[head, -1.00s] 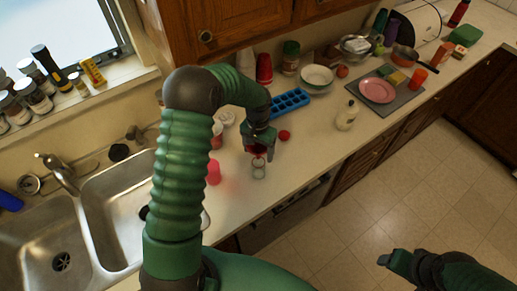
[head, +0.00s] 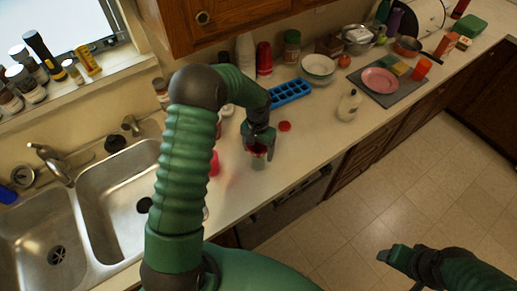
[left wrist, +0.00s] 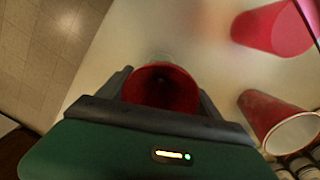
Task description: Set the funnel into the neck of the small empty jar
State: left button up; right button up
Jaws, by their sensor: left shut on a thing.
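My left gripper (head: 259,146) is shut on the red funnel (head: 257,149), low over the counter. In the left wrist view the funnel (left wrist: 160,88) shows its wide mouth between the two fingers. The small clear jar (head: 258,163) stands upright on the counter directly below the funnel. In the left wrist view a faint glass rim (left wrist: 158,58) shows just past the funnel. The funnel's stem is hidden, so I cannot tell whether it is inside the jar's neck. My right gripper (head: 393,256) is out over the floor, away from the counter; its finger opening is unclear.
A pink-red cup (head: 214,163) stands left of the jar, partly behind my arm. A red round thing (head: 284,126) and a blue ice tray (head: 290,92) lie behind. The counter right of the jar is clear.

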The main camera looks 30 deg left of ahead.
pick_arm(q)
jog(key=o, duration=1)
jog(key=shift+r, duration=0.1)
jog(key=r+b, duration=0.1)
jog(key=r, duration=0.4)
jog(key=r+b, duration=0.1)
jog(key=r, duration=0.5)
jog(key=r+b, duration=0.1)
jog(key=r, duration=0.4)
jog(key=shift+w+a+r, duration=0.2)
jog(key=shift+w+r, duration=0.05)
jog(key=shift+w, duration=0.05)
